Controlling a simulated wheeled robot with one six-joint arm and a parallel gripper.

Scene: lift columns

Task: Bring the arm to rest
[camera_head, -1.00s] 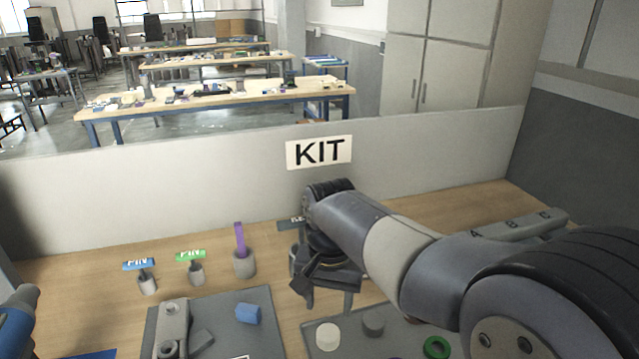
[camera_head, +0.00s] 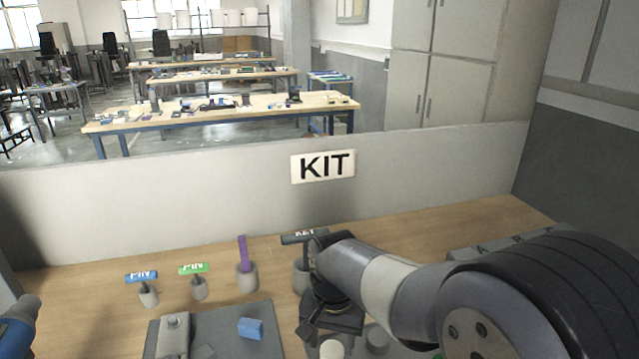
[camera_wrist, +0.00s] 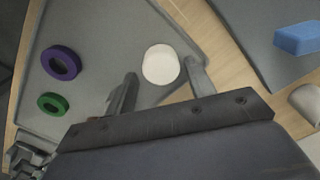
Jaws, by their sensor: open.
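My arm reaches from the lower right of the head view over the workbench. My gripper (camera_head: 322,333) hangs low over the front of the bench, left of the arm's end, and points downward. In the wrist view my gripper (camera_wrist: 160,86) has its two fingers spread apart with nothing held. A white round piece (camera_wrist: 160,64) lies beyond and between the fingertips on a grey mat (camera_wrist: 105,25). The same white piece shows in the head view (camera_head: 332,349), just below the gripper.
A blue block (camera_head: 250,328) lies on the left mat. Blue, green and dark labelled tools and a purple bar (camera_head: 243,252) stand in holders along the back. Purple (camera_wrist: 61,63) and green (camera_wrist: 53,104) rings lie on the mat. A low wall with a KIT sign (camera_head: 323,166) bounds the bench.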

